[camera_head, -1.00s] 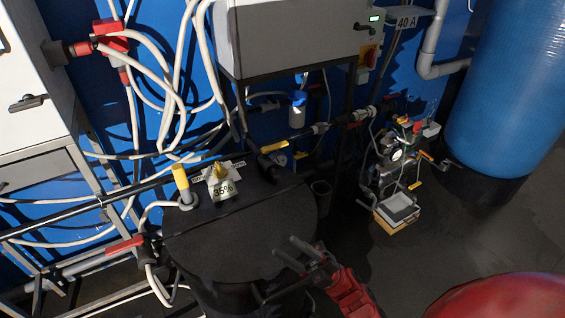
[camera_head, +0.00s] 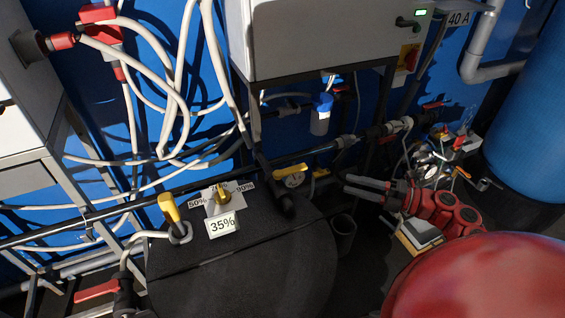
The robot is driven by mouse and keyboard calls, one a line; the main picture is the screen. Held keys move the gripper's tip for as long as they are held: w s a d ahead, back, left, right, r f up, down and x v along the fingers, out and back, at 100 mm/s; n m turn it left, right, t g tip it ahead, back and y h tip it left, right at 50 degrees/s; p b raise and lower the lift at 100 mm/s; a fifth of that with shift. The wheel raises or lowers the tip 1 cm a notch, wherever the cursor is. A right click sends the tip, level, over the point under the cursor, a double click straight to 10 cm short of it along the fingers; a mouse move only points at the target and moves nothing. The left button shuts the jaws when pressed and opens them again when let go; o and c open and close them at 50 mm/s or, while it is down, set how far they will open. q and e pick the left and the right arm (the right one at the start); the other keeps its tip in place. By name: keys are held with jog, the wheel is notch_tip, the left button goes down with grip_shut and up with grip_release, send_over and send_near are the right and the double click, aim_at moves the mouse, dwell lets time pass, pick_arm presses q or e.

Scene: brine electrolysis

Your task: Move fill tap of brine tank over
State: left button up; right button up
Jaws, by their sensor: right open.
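The black brine tank (camera_head: 245,262) stands at the lower centre with its flat lid in view. A yellow-topped fitting (camera_head: 169,208) and a yellow knob (camera_head: 218,194) above a 35% tag (camera_head: 222,225) are on the lid. I cannot tell for sure which one is the fill tap. My right gripper (camera_head: 352,186) is open and empty, with its fingers pointing left, right of the tank and apart from the yellow lever in the picture. My left gripper is not in view.
A grey cabinet (camera_head: 320,40) hangs above the pipes, with a blue-capped clear filter (camera_head: 320,115) below it. A large blue tank (camera_head: 535,120) stands at the right. A small tray (camera_head: 420,232) sits behind my right arm. A red-handled valve (camera_head: 97,291) is at lower left.

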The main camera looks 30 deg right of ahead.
aim_at(301, 171)
jog(key=p+x, duration=0.5)
jog(key=x, duration=1)
jog(key=shift+w+a+r, duration=0.1)
jog(key=shift+w+a, duration=0.15)
jog(key=shift+a, duration=0.05)
jog(key=shift+w+a, duration=0.3)
jog(key=shift+w, duration=0.05)
grip_shut()
dwell(0.4)
